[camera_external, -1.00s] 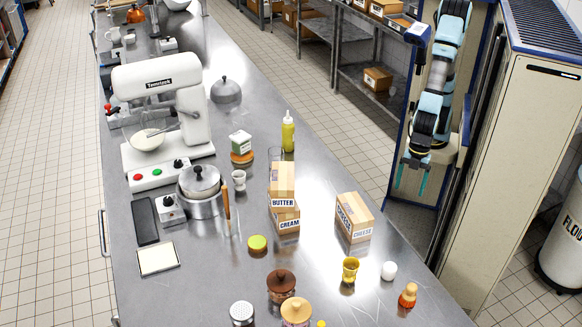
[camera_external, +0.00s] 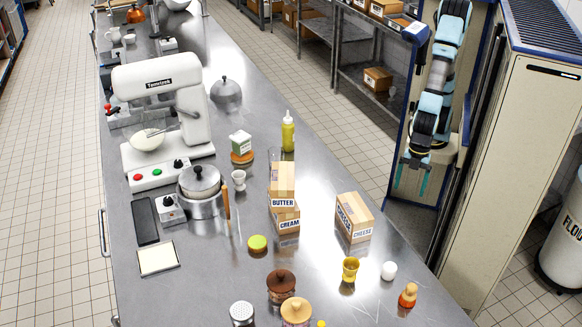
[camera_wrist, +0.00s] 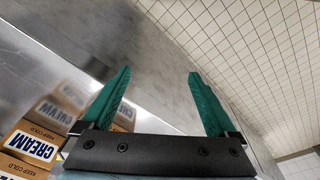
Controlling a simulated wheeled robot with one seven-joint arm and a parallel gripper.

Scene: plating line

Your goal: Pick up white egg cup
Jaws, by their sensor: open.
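The white egg cup (camera_external: 239,180) stands upright on the steel counter, right of the pot with the lid and left of the butter box. It is small and footed. My gripper (camera_external: 413,182) hangs at the right, beyond the counter's right edge and far from the egg cup. In the wrist view, my gripper (camera_wrist: 160,76) shows two green fingers spread apart with nothing between them. The egg cup does not show in the wrist view.
Butter and cream boxes (camera_external: 285,217) and a cheese box (camera_external: 354,220) stand between the egg cup and my side. Cream boxes (camera_wrist: 31,146) show at left in the wrist view.

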